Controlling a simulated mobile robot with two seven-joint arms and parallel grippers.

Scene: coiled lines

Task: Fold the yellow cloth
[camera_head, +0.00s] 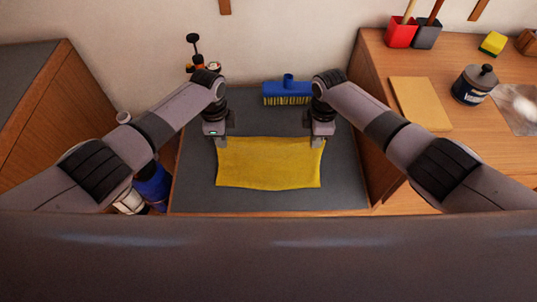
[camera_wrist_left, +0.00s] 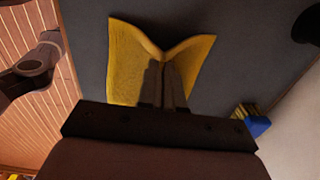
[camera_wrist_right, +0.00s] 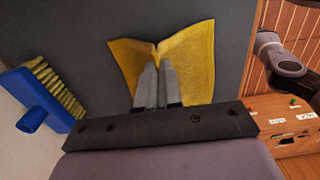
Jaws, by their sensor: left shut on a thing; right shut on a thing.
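The yellow cloth (camera_head: 268,165) is spread as a rough rectangle over the grey work surface in the head view. My left gripper (camera_head: 221,142) is shut on its far left corner, and my right gripper (camera_head: 315,142) is shut on its far right corner. In the left wrist view the cloth (camera_wrist_left: 135,65) creases where the fingers (camera_wrist_left: 160,62) pinch it. In the right wrist view the cloth (camera_wrist_right: 195,60) bends the same way around the fingers (camera_wrist_right: 158,68). I cannot tell how far the held edge is off the surface.
A blue brush (camera_head: 287,90) lies behind the cloth near the wall. The grey surface (camera_head: 345,180) is bare around the cloth. A wooden counter on the right holds a board (camera_head: 420,103), a jar (camera_head: 474,85) and red and grey cups. Blue and white containers (camera_head: 152,186) stand at lower left.

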